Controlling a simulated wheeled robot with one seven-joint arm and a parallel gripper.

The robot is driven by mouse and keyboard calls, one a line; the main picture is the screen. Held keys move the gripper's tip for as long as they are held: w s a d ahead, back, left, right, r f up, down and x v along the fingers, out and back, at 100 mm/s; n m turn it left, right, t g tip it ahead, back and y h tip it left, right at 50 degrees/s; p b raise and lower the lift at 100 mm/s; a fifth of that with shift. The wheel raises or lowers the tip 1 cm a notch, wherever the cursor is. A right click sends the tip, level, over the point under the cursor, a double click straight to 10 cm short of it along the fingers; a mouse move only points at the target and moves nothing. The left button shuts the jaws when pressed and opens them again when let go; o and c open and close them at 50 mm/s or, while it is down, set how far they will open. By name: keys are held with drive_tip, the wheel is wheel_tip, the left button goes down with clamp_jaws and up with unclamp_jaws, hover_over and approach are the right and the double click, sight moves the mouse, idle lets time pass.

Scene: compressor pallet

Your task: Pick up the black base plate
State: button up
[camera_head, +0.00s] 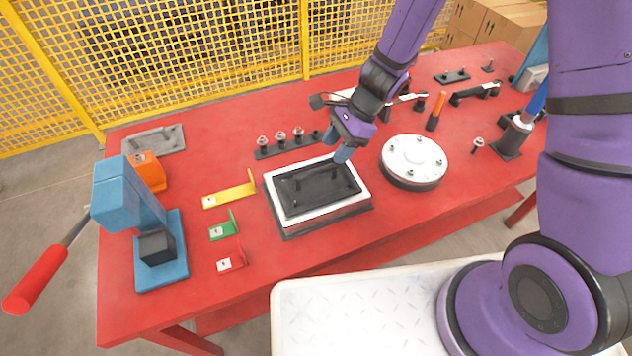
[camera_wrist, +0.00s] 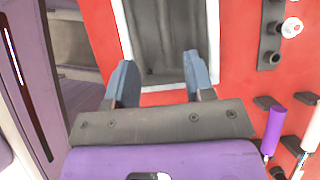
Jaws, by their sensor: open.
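A black plate (camera_head: 325,188) with short upright pegs lies in a white-rimmed holder (camera_head: 289,224) at the middle of the red table. I take it as the black base plate. In the wrist view the plate (camera_wrist: 165,35) shows dark grey inside the white rim, beyond my fingers. My gripper (camera_head: 342,148) is open and empty above the holder's back right corner. Its two blue fingertips (camera_wrist: 160,80) are apart in the wrist view, with nothing between them, and the plate's near part is partly hidden by the gripper.
A round white disc (camera_head: 413,158) stands right of the holder. A black rack (camera_head: 287,147) with several pegs stands behind it. Yellow (camera_head: 230,195), green (camera_head: 222,229) and red (camera_head: 231,261) brackets and a blue lever press (camera_head: 130,200) are to the left.

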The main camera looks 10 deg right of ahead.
sight(317, 169)
drive_tip(key=x, duration=0.4)
drive_tip(key=shift+w+a+x, duration=0.1)
drive_tip(key=shift+w+x, duration=0.05)
drive_tip(key=shift+x, duration=1.1)
drive_tip(key=shift+w+a+x, duration=0.1)
drive_tip(key=shift+w+x, duration=0.1)
drive_tip(key=shift+x, duration=1.1)
drive_tip(key=shift+r, duration=0.1)
clamp_jaws()
